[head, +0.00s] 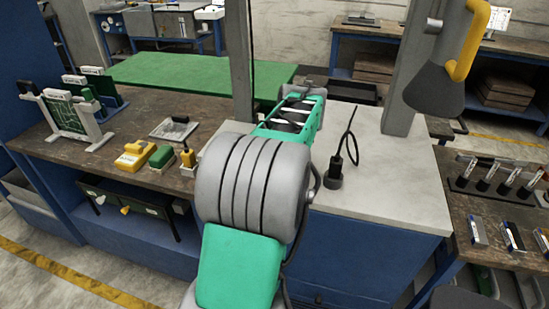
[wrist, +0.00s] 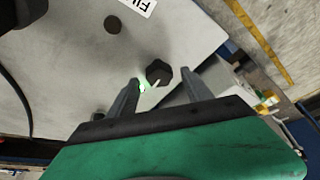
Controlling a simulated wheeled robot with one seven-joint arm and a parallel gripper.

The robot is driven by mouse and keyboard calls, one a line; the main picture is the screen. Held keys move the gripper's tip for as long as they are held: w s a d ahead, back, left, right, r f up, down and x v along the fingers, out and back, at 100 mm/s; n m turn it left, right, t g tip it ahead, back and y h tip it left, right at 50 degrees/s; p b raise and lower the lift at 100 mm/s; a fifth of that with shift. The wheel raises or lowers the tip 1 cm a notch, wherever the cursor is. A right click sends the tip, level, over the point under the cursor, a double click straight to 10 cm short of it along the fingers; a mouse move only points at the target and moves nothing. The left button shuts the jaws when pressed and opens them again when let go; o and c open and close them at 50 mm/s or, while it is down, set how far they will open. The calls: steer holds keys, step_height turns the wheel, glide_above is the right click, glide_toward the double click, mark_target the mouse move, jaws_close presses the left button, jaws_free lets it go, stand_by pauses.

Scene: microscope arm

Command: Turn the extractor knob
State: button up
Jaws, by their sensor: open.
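The extractor knob (wrist: 158,72) is black with lobed edges and a white pointer, on a pale grey panel (wrist: 75,70) in the wrist view. My gripper (wrist: 160,78) is open. Its two dark fingers reach toward the panel, one on each side of the knob in the picture, with visible gaps. A small green light (wrist: 141,87) glows by the left finger. I cannot tell how deep the fingertips are relative to the knob. In the head view my own arm hides the knob and gripper.
A smaller dark round part (wrist: 113,24) and a white label (wrist: 138,5) are on the same panel. In the head view, a grey-topped bench (head: 395,190) holds a black cabled stand (head: 335,175). A grey hood with a yellow handle (head: 465,50) hangs at right.

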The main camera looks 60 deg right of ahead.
steer(key=v, duration=0.7)
